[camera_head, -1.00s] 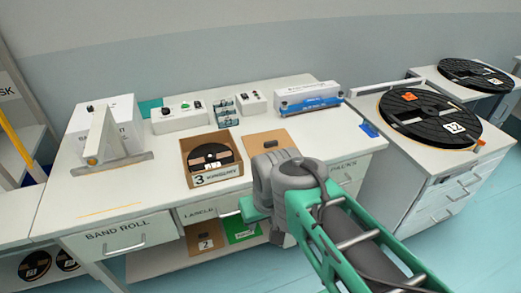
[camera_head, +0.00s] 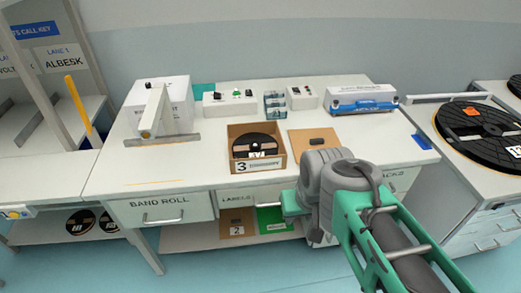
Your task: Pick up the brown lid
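The brown lid (camera_head: 301,146) is a flat square brown board with a dark grip block (camera_head: 317,141) on top. It lies on the white bench right of an open brown box (camera_head: 236,165) marked 3, which holds a black reel (camera_head: 255,146). My grey wrist and green arm reach in from the lower right, covering the area just in front of the lid. The green end of my gripper (camera_head: 291,204) shows at the bench's front edge, below the lid in the picture and apart from it. Its fingers cannot be made out.
Behind the lid stand small blue boxes (camera_head: 275,104), a switch box (camera_head: 302,98) and a blue-and-white carton (camera_head: 361,97). A white stand (camera_head: 155,118) is at left. Large black reels (camera_head: 485,134) sit on the right counter. The bench's front left is clear.

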